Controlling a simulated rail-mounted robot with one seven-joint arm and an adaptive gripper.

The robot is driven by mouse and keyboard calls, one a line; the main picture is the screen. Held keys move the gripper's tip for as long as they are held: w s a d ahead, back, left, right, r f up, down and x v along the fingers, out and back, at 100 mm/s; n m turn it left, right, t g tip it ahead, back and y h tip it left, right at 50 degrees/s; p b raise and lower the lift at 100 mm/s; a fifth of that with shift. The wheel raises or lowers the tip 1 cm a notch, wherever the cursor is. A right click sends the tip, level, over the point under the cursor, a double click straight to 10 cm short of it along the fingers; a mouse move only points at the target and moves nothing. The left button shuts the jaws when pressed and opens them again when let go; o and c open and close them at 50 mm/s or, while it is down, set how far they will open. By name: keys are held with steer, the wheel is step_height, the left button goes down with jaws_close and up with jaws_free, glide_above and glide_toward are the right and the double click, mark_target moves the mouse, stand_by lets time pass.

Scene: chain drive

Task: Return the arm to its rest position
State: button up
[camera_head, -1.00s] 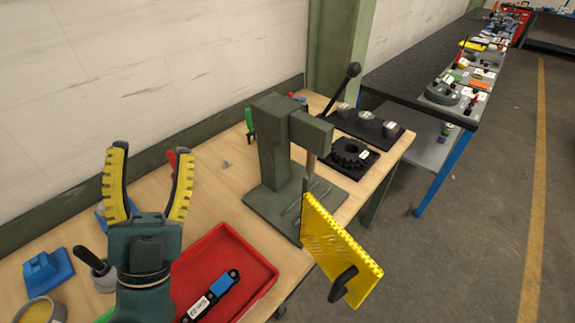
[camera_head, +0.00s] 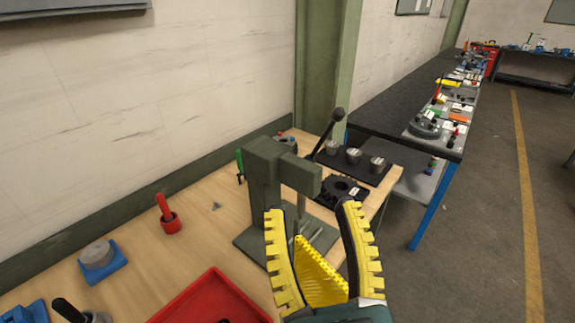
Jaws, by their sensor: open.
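My gripper (camera_head: 311,220) is open in the head view, its two yellow-padded fingers pointing up at the lower middle. It appears in front of the dark green arbor press (camera_head: 266,190) on the wooden bench. The rest of my arm is mostly out of view.
A red tray (camera_head: 213,297) lies at the bench's front. A red-handled tool (camera_head: 167,214), a blue block with a grey disc (camera_head: 100,259) and a dark sprocket (camera_head: 341,190) are on the bench. A long black-topped table (camera_head: 400,98) stands behind, with open floor at right.

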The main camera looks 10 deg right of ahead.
step_height(320, 180, up, 30)
steer(key=p, duration=2.8)
steer(key=shift+r, duration=0.15)
